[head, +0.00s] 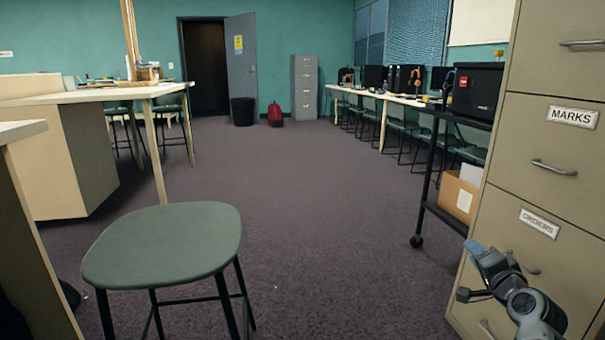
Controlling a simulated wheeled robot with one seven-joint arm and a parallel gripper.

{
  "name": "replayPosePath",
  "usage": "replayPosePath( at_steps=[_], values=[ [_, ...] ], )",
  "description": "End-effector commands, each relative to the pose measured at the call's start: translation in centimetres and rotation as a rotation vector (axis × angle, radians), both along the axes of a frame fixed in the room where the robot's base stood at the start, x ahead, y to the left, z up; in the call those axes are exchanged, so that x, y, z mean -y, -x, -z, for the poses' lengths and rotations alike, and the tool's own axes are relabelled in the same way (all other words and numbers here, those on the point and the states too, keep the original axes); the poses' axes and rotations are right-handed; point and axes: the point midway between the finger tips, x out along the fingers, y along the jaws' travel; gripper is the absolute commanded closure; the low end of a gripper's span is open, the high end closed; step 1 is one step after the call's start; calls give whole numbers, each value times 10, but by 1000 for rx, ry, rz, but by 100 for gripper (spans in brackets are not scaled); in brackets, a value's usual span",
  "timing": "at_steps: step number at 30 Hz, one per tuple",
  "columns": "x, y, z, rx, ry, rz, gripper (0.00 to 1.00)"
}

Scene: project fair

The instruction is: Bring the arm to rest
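My arm (537,312) shows at the lower right of the head view, folded, in grey and black with a blue-grey part. Its outer end, with my gripper (486,264), is in front of the lower drawers of a beige filing cabinet (548,195). I cannot tell whether it touches the cabinet. The fingers are too small and turned too far to show whether they are open or shut. Nothing held is visible.
A green stool (165,245) stands close at the lower left, beside light-topped tables (100,95). A black wheeled cart (455,215) is behind the cabinet. Open carpet (300,190) runs to a dark doorway (205,68), a black bin (242,111) and a red backpack (275,115).

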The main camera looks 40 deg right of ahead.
Motion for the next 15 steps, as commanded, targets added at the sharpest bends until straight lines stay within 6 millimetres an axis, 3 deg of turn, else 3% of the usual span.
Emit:
replayPosePath(
  at_steps=[1,6,11,15],
  values=[
    [-32,-8,18,-49,13,-33,64],
    [-123,-17,55,-194,99,-134,64],
    [-207,-9,74,-313,201,-246,64],
    [-275,8,81,-399,302,-354,64]
  ],
)
